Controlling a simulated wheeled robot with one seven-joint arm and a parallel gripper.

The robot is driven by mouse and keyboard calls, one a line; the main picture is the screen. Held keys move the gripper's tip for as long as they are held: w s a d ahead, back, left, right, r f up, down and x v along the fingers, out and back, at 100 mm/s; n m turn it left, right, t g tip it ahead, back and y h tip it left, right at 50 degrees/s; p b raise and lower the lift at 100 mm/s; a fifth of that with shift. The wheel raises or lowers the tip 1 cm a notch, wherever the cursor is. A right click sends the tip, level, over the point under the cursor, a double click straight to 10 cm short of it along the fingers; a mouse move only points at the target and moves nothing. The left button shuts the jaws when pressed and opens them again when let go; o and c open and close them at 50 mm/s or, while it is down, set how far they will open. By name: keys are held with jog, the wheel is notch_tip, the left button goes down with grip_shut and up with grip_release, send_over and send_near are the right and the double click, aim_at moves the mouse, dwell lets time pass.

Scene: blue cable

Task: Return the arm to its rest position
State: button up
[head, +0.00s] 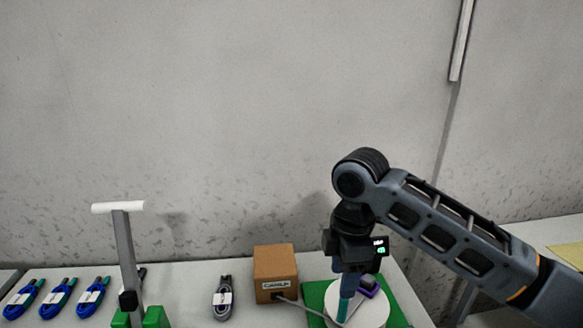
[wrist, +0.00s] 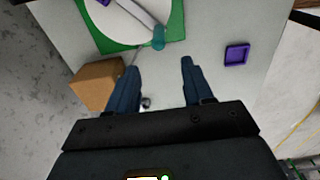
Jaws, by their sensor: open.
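My gripper (head: 348,290) points down over the right part of the table in the head view. In the wrist view its two blue fingers (wrist: 158,72) are spread apart with nothing between them. Beyond them lies a white round disc (wrist: 128,30) on a green mat (wrist: 174,22). A pale strip with a teal end (wrist: 158,38) lies across the disc. The arm is bent, with its elbow raised at the right in the head view. The gripper hides part of the disc in the head view.
A brown box (head: 275,268) stands left of the mat, with a grey cable running from it. Blue cable bundles (head: 58,298) and a grey bundle (head: 223,297) lie further left. A post stand (head: 128,250) rises between them. A purple square tray (wrist: 237,55) shows in the wrist view.

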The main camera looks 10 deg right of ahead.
jog(key=s+a+f+m+t+y, duration=0.1)
jog(key=s+a+m+t+y, duration=0.3)
jog(key=a, duration=0.7)
jog(key=s+a+f+m+t+y, duration=0.1)
jog(key=s+a+m+t+y, duration=0.3)
jog(key=a, duration=0.7)
jog(key=s+d+f+m+t+h, duration=0.3)
jog(key=s+d+m, duration=0.2)
jog(key=s+d, duration=0.3)
jog(key=s+d+f+m+t+h, duration=0.25)
jog(key=s+d+m, duration=0.4)
jog(key=s, duration=0.45)
jog(key=s+d+r+h, duration=0.1)
jog(key=s+d+r, duration=0.3)
jog(key=s+d, duration=0.3)
jog(key=s+d+r+n+t+h, duration=0.1)
jog(key=s+d+r+h, duration=0.1)
jog(key=s+d, duration=0.4)
jog(key=s+r, duration=0.1)
jog(key=s, duration=0.1)
jog(key=shift+s+d+r+b, duration=0.35)
jog(key=shift+s+r+b, duration=0.05)
